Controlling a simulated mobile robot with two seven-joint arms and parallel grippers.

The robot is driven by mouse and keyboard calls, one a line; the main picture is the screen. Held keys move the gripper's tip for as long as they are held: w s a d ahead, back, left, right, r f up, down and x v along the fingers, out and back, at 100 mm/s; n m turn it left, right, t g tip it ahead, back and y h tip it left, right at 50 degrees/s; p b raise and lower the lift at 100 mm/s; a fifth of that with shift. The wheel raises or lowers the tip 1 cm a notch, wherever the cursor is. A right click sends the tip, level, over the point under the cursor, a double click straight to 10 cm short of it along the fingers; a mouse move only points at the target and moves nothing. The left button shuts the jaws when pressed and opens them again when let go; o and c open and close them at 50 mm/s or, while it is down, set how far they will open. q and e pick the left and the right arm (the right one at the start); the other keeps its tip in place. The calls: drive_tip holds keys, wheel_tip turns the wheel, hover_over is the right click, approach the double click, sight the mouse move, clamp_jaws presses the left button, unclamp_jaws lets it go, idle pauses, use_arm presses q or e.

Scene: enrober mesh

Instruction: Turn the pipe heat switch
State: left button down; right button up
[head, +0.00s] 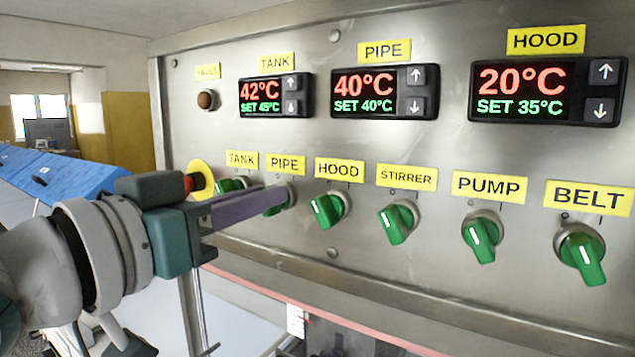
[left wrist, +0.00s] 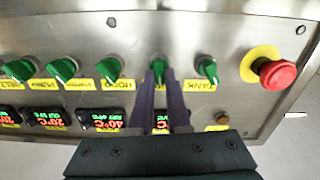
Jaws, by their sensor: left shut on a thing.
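The pipe heat switch (head: 273,209) is a green knob under the yellow PIPE label (head: 285,165) on the steel panel. In the head view my finger covers most of it. My left gripper (head: 284,197) reaches in from the left and is shut on this knob. The left wrist view is upside down and shows the green pipe knob (left wrist: 159,70) between the purple fingertips of the gripper (left wrist: 160,83). The PIPE display (head: 385,92) reads 40°C, SET 40°C. My right gripper is not in view.
The green tank knob (head: 230,184) is close on the left, and the hood knob (head: 328,209) is close on the right. Stirrer, pump and belt knobs follow further right. A red emergency button (left wrist: 277,73) on a yellow disc stands beyond the tank knob.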

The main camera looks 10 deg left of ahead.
use_arm(q)
drive_tip(key=n+p, duration=0.2)
drive_tip(key=n, duration=0.2)
drive_tip(key=shift+a+n, duration=0.15)
drive_tip(key=shift+n, duration=0.15)
drive_tip(key=shift+f, duration=0.1)
idle(0.4)
drive_tip(key=c, duration=0.9)
unclamp_jaws()
drive_tip(key=shift+b+v, duration=2.25)
drive_tip(key=shift+v, duration=2.7)
